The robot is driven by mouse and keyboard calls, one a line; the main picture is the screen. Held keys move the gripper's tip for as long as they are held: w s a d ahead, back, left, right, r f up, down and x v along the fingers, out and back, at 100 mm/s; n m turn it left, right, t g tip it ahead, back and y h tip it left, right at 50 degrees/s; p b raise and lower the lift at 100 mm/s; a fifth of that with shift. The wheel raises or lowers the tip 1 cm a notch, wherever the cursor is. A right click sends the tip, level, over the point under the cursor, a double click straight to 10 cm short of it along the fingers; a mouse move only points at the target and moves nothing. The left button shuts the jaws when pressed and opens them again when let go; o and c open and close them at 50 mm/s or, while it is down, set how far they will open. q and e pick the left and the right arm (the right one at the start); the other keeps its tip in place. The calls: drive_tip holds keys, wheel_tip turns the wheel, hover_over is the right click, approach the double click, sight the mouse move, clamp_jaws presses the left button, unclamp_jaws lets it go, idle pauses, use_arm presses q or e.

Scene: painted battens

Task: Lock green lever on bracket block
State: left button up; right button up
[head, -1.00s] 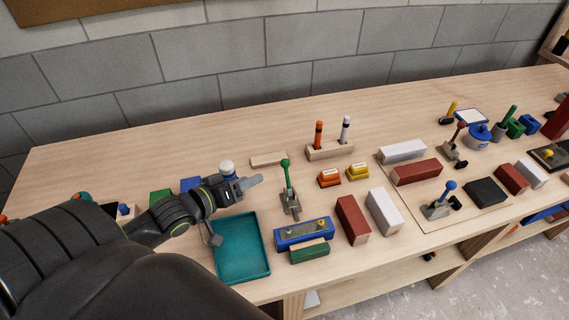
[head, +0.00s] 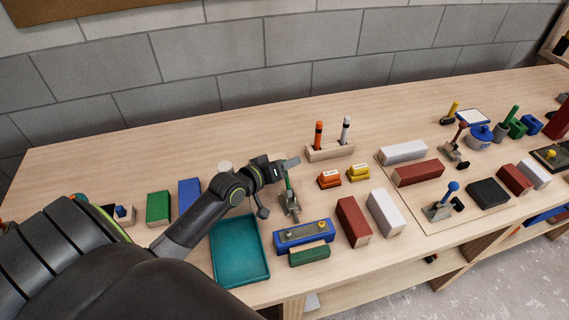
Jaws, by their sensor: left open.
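The green lever (head: 288,184) stands roughly upright on a small grey metal bracket (head: 291,206) on the bench, just behind the blue block. Its green knob is hidden behind my left gripper. My left gripper (head: 288,164) is open at the top of the lever, fingers pointing right. I cannot tell whether the fingers touch the lever or are around it. My right gripper is not in view.
A teal tray (head: 240,276) lies left of the blue block. A wooden holder (head: 330,152) with orange and white pens stands behind. Orange (head: 329,180) and yellow (head: 358,173) small blocks, and red (head: 353,222) and white (head: 384,213) battens, lie to the right. The bench's back left is clear.

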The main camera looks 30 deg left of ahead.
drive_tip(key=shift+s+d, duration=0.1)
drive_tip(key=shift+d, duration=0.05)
use_arm(q)
drive_tip(key=shift+c, duration=0.6)
clamp_jaws()
drive_tip(key=shift+w+a+f+n+g+p, duration=0.1)
drive_tip(key=shift+w+a+n+g+p, duration=0.1)
drive_tip(key=shift+a+n+g+p, duration=0.25)
drive_tip(key=shift+w+f+p, duration=0.15)
drive_tip(key=shift+f+p, duration=0.15)
drive_tip(key=shift+w+a+f+n+g+h, duration=0.15)
drive_tip(key=shift+f+n+g+h, duration=0.1)
drive_tip(key=shift+n+h, duration=0.1)
drive_tip(key=shift+a+f+b, duration=0.15)
drive_tip(key=shift+f+b, duration=0.15)
drive_tip(key=shift+f, duration=0.15)
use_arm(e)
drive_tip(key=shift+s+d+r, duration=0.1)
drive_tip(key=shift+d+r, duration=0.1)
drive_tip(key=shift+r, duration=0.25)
use_arm(q)
drive_tip(key=shift+w, duration=0.1)
drive_tip(key=shift+o, duration=0.6)
unclamp_jaws()
drive_tip(key=shift+a, duration=0.1)
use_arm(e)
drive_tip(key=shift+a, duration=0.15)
